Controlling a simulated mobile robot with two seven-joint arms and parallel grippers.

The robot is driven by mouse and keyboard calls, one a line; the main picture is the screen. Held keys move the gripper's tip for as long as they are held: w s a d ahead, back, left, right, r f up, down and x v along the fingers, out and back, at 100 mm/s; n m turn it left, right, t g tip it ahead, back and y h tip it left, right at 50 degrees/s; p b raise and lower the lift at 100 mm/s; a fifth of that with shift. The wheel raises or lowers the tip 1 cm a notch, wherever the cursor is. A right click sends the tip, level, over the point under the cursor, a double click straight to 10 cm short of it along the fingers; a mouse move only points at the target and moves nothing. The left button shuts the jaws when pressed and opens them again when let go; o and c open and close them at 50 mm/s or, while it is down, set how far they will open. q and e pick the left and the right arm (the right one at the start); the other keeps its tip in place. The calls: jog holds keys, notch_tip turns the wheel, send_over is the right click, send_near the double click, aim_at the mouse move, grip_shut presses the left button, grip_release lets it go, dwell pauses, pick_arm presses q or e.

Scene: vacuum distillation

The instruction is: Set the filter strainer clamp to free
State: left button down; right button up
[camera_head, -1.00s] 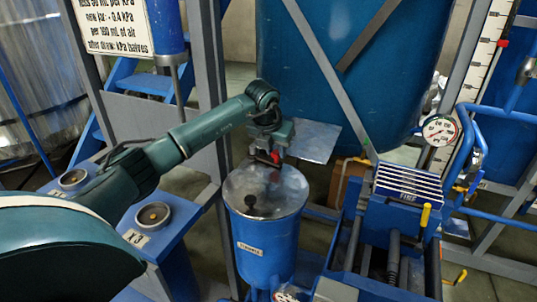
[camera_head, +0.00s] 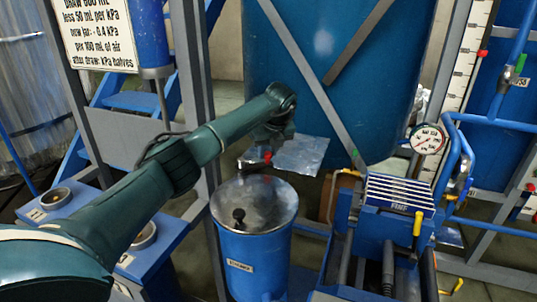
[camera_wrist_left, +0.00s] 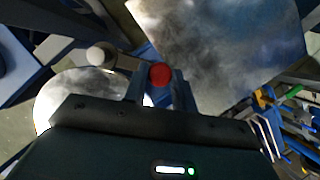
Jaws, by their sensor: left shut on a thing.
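The blue filter strainer canister (camera_head: 250,255) stands upright at the centre bottom of the head view. The lid shows in part in the wrist view (camera_wrist_left: 72,90). The clamp handle with a red end (camera_wrist_left: 160,74) is between the two fingers of my left gripper (camera_wrist_left: 161,88), which is shut on it. In the head view my left gripper (camera_head: 258,160) is at the far edge of the lid. The rest of the clamp is hidden. My right gripper is not in view.
A flat metal plate (camera_head: 302,155) lies just right of my left gripper. A large blue tank (camera_head: 300,80) stands behind. A blue frame with a ribbed top (camera_head: 400,193) and a gauge (camera_head: 428,139) is at the right. A grey post (camera_head: 193,80) rises at the left.

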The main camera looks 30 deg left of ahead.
pick_arm(q)
jog(key=shift+w+a+n, duration=0.15)
jog(key=shift+w+n, duration=0.1)
jog(key=shift+n, duration=0.15)
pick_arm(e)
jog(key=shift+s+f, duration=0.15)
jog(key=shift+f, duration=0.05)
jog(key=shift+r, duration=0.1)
pick_arm(q)
jog(key=c, duration=1.2)
grip_release()
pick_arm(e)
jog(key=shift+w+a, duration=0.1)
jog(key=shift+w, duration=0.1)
pick_arm(q)
jog(key=shift+o, duration=0.2)
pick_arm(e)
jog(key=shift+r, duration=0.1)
pick_arm(q)
jog(key=b+v, duration=0.1)
jog(key=v, duration=1.2)
jog(key=shift+b, duration=0.35)
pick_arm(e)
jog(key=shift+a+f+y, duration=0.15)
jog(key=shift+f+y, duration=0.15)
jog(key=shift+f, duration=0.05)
